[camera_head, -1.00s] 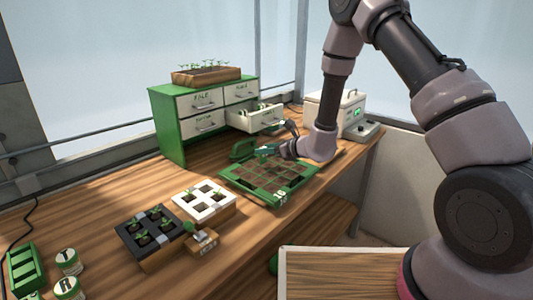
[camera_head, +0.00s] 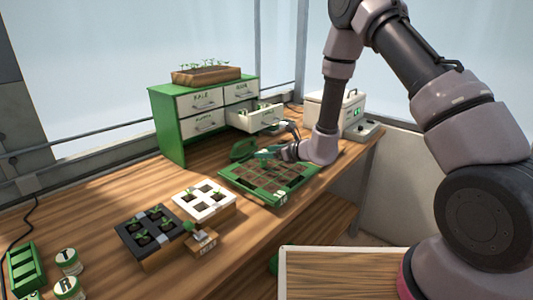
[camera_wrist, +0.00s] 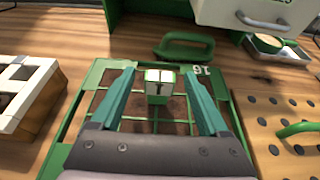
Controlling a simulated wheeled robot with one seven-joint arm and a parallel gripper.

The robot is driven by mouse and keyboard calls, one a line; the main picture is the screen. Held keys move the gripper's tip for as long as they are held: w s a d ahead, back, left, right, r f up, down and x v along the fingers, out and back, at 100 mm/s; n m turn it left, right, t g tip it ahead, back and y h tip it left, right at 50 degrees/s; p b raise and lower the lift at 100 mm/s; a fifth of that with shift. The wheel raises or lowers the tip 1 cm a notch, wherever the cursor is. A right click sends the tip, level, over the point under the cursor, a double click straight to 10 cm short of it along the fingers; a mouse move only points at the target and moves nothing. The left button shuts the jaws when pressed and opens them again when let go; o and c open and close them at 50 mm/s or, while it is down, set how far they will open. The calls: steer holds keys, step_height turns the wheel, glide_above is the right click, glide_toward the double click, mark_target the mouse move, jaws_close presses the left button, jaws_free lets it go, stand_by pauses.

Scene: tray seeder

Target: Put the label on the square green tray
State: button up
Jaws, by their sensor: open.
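The square green tray (camera_head: 240,183) lies on the bench, with a grid of brown soil cells and white marks at a corner. It also shows in the wrist view (camera_wrist: 72,130). A small white-and-green block with a dark T-like mark, seemingly the label (camera_wrist: 159,78), stands at the tray's far side in the wrist view. My gripper (camera_wrist: 163,78) is open above the tray, its teal fingers on either side of the block with gaps. In the head view my gripper (camera_head: 262,154) is over the tray's back part; the label cannot be made out there.
A green handled tool (camera_wrist: 185,46) lies just beyond the tray. A cabinet (camera_head: 170,125) with an open drawer (camera_head: 268,124) stands behind. A pegboard (camera_wrist: 265,118) is beside the tray. White (camera_head: 232,207) and black (camera_head: 122,225) seedling trays are at left.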

steer(key=v, duration=1.1)
steer(key=s+r+n+g+y, duration=0.1)
steer(key=s+r+n+g, duration=0.2)
steer(key=s+r+n, duration=0.5)
steer(key=s+r+n+g+y, duration=0.1)
steer(key=s+r+n+g, duration=0.2)
steer(key=r, duration=0.8)
steer(key=s+d+r+n+t+h, duration=0.2)
steer(key=s+d+r+n+h, duration=0.3)
steer(key=d, duration=0.5)
steer(key=s+d+r+n+t+h, duration=0.2)
steer(key=s+d+r+n+h, duration=0.3)
steer(key=d, duration=0.6)
steer(key=shift+s+r+t+h, duration=0.3)
steer(key=shift+s+r+h, duration=0.2)
steer(key=shift+s+r, duration=0.4)
